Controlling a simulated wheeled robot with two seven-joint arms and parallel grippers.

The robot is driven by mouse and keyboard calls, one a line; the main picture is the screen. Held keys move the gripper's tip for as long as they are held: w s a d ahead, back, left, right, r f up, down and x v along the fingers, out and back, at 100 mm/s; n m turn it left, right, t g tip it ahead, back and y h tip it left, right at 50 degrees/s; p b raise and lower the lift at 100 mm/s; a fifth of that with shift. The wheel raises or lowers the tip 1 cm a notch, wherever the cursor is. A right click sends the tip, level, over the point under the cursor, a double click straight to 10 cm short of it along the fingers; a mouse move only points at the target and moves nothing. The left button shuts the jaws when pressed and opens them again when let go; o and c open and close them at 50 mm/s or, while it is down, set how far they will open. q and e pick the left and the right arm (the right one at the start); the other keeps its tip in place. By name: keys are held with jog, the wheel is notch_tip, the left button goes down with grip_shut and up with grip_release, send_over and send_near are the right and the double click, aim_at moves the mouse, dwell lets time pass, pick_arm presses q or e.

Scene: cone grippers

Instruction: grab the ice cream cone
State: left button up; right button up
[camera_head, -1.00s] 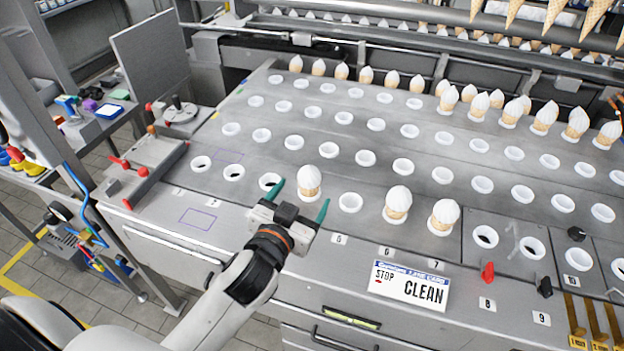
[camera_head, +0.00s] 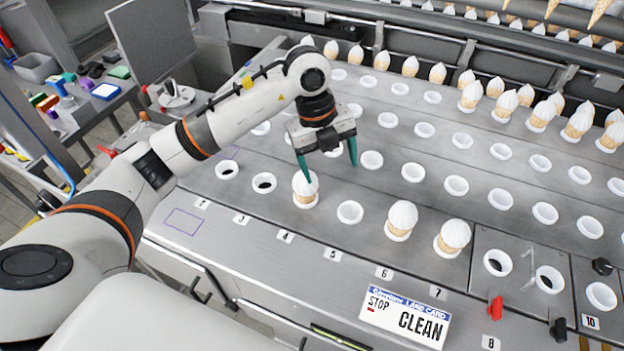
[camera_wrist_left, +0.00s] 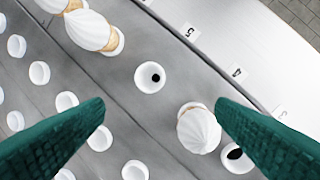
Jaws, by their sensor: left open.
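A white-topped ice cream cone (camera_head: 306,188) stands in a front-row holder. My left gripper (camera_head: 328,168) is open and empty, teal fingers pointing down. In the head view one fingertip overlaps the cone's top and the other is to its right; I cannot tell whether they touch. In the left wrist view the gripper (camera_wrist_left: 161,105) has this cone (camera_wrist_left: 198,128) beside the right fingertip. Two more cones, one (camera_head: 401,220) and another (camera_head: 452,237), stand to the right in the front row. My right gripper is not in view.
Empty white ring holders (camera_head: 350,212) cover much of the grey metal counter (camera_head: 300,245). More cones (camera_head: 538,115) stand in the back rows. A "CLEAN" card (camera_head: 405,318), a red knob (camera_head: 496,307) and numbered labels are at the front. A metal rail (camera_head: 440,45) runs behind.

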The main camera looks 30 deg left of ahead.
aim_at(305, 181)
pick_arm(q)
jog(key=a, duration=0.1)
jog(key=a+n+y, duration=0.1)
jog(key=a, duration=0.1)
jog(key=w+a+r+y, duration=0.1)
jog(key=a, duration=0.1)
jog(key=shift+n, duration=0.3)
jog(key=shift+a+f+y, duration=0.2)
jog(key=shift+y, duration=0.1)
notch_tip(305, 181, down, 6)
jog(key=shift+r+p, duration=0.15)
jog(key=shift+p, duration=0.95)
jog(key=f, duration=0.1)
jog(key=f+p, duration=0.2)
jog(key=f, duration=0.1)
jog(key=shift+s, duration=0.35)
jog(key=shift+f, duration=0.7)
jog(key=c, duration=0.8)
